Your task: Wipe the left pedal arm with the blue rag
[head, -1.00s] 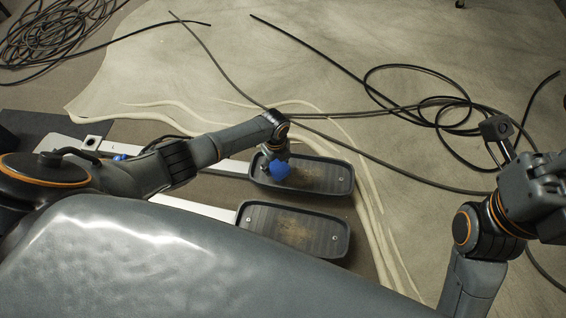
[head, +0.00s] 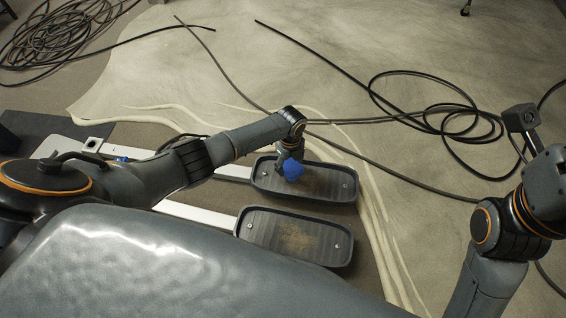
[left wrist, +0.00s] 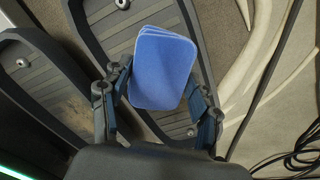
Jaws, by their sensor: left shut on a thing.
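The blue rag (head: 293,172) is a folded pad held in my left gripper (head: 287,160), above the left part of the far pedal (head: 325,184). In the left wrist view the rag (left wrist: 161,68) sits between the two fingers of the gripper (left wrist: 160,95), which are shut on it. I cannot tell whether the rag touches the pedal. Two pale, flat pedal arms run left from the pedals: the far one (head: 235,171) and the near one (head: 200,212). My left arm hides part of both. My right gripper's fingers are outside the head view.
The near pedal (head: 295,238) has a brownish dusty patch. Black cables lie coiled at the upper left (head: 60,40) and loop across the floor at the right (head: 430,110). A pale hide-like rug (head: 260,70) covers much of the floor beyond the pedals.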

